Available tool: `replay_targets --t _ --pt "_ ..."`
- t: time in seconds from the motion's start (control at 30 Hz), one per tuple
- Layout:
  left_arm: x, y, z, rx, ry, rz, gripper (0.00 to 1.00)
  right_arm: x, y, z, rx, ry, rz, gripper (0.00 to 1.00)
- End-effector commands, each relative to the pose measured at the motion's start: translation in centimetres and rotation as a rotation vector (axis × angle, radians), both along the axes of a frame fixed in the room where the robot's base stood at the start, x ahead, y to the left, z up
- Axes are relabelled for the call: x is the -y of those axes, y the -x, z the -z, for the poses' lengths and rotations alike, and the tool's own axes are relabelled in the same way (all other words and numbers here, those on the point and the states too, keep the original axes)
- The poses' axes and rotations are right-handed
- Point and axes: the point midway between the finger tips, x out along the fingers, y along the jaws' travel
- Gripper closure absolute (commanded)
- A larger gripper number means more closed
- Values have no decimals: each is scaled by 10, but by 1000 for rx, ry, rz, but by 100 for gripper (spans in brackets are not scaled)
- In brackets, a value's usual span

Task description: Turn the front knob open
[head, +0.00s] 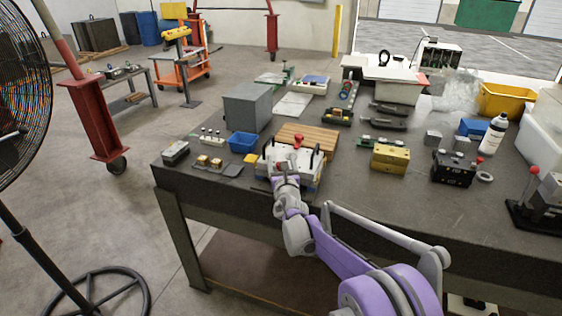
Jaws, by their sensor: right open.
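A white-topped mould base (308,160) with dark upright handles sits near the front edge of the dark workbench. A red knob (298,139) stands up at its back. A small red part (283,168) shows at its front, just beyond my right gripper, and may be the front knob. My right gripper (282,181) is open at the front side of the mould base, pointing away from me. My own wrist and fingers hide part of the front face, so I cannot tell whether the fingers touch or surround a knob. My left gripper is not in view.
A wooden slatted block (308,139) lies behind the mould base, and a blue bin (243,142) and a grey box (247,107) stand to its left. A yellow block (390,158) and a black device (453,168) stand to the right.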

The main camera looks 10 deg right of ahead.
Motion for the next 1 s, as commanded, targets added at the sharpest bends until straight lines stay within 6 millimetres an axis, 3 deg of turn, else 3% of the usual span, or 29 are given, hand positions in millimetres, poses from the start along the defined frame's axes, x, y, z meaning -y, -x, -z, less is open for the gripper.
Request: replay_targets --t 0.53,0.7,1.0 --pt "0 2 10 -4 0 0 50 -13 92 0 0 0 -1 24" --pt "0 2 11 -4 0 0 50 -15 104 0 0 0 0 24" --pt "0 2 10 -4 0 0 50 -15 105 0 0 -1 0 24"
